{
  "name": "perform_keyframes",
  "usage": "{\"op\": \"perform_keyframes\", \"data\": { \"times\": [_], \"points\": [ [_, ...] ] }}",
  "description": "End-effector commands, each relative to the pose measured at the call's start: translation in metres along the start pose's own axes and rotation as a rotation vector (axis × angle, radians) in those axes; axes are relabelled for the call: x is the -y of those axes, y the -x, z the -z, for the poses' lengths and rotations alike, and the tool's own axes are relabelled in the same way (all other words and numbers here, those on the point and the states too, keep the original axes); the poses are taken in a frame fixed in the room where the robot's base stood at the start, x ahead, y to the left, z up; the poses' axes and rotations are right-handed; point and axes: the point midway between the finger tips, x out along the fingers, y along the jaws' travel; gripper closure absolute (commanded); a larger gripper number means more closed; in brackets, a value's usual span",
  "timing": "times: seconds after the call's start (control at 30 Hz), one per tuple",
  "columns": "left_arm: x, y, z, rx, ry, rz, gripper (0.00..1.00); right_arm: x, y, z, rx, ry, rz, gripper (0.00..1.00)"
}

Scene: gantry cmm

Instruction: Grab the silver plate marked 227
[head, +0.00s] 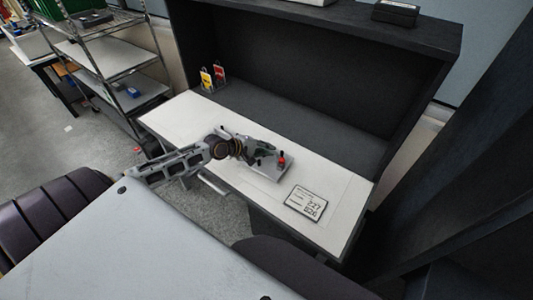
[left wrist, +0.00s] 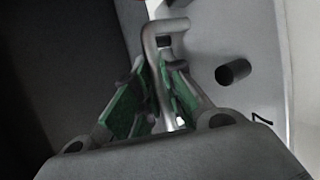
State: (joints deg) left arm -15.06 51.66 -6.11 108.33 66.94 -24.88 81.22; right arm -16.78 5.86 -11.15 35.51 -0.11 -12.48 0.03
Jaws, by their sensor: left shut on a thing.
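A silver-grey plate (head: 268,187) with a red-topped part and dark pegs is at the white worktop. The left wrist view shows its grey face (left wrist: 255,40) up close, with a dark round peg and part of a dark mark at the right; the full number is not readable there. My left gripper (head: 262,152) is at the plate. Its green-padded fingers (left wrist: 158,95) are shut on a bent silver handle (left wrist: 160,50) that stands at the plate. I cannot tell whether the plate rests on the worktop or is slightly raised. My right gripper is not in view.
A white card (head: 306,203) with dark print, seemingly including 227, lies on the white worktop (head: 335,228). A small stand with yellow and red tags (head: 212,77) is at the back left. A dark hutch (head: 310,70) rises behind. A wire shelf rack (head: 100,58) stands left.

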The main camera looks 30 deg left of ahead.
Motion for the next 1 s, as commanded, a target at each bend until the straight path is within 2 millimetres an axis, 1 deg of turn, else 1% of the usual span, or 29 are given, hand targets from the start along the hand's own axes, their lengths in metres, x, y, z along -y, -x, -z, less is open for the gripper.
{"op": "perform_keyframes", "data": {
  "times": [0.03, 0.1, 0.3, 0.4, 0.6, 1.0],
  "points": [
    [-0.011, 0.005, -0.002, 0.000, -0.003, -0.006, 1.00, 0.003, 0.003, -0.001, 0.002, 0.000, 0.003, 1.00],
    [-0.019, 0.010, -0.004, 0.001, -0.003, -0.008, 1.00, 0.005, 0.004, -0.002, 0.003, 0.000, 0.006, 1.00],
    [-0.037, 0.021, -0.009, 0.000, -0.003, -0.006, 1.00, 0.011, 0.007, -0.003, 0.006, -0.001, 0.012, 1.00],
    [-0.043, 0.025, -0.011, 0.000, -0.002, -0.006, 1.00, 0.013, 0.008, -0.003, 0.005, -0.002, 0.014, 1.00],
    [-0.048, 0.029, -0.011, -0.001, -0.002, -0.006, 1.00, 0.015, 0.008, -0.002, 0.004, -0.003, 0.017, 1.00],
    [-0.049, 0.029, -0.012, 0.000, -0.002, -0.006, 1.00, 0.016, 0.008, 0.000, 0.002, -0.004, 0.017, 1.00]
  ]
}}
